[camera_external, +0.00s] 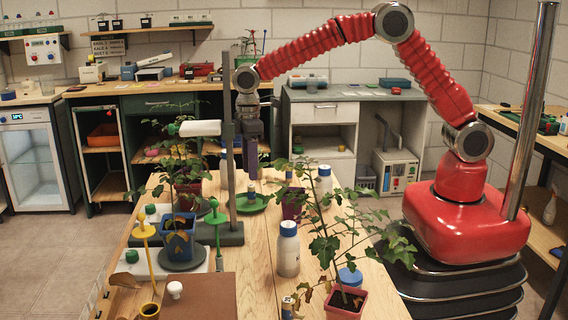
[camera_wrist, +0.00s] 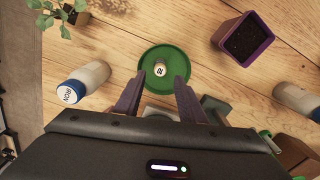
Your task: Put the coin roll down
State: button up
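The coin roll (camera_wrist: 160,69) is a small short cylinder with a pale top marked 10. It stands upright on a round green dish (camera_wrist: 179,58). In the external view the coin roll (camera_external: 252,192) shows small on the green dish (camera_external: 262,204), below my gripper. My gripper (camera_external: 251,176) points down over the dish. In the wrist view my gripper (camera_wrist: 159,80) has its two fingers spread, with the roll in line with the gap between the tips. Clear space shows on both sides of the roll, and neither finger appears to touch it.
A purple pot (camera_wrist: 242,42) with soil and white bottles, one blue-capped (camera_wrist: 69,92), stand around the dish. A grey upright stand (camera_external: 229,150) is close left of my gripper. Potted plants, one in a red pot (camera_external: 346,304), crowd the bench. Bare wood (camera_wrist: 118,40) surrounds the dish.

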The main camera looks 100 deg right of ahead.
aim_at(251, 185)
notch_tip(251, 185, up, 4)
jog(key=shift+f, duration=0.15)
dwell(0.6)
jog(key=s+a+r+m+t, duration=0.1)
jog(key=s+a+r+t, duration=0.3)
jog(key=s+r, duration=1.1)
jog(key=s+a+f+m, duration=0.1)
jog(key=s+a, duration=0.1)
jog(key=s, duration=0.8)
jog(key=s+a+f+m+t, duration=0.1)
jog(key=s+a, duration=0.1)
jog(key=s, duration=0.7)
jog(key=shift+s+f+t, duration=0.3)
jog(key=shift+s+f, duration=0.05)
jog(key=shift+f, duration=0.05)
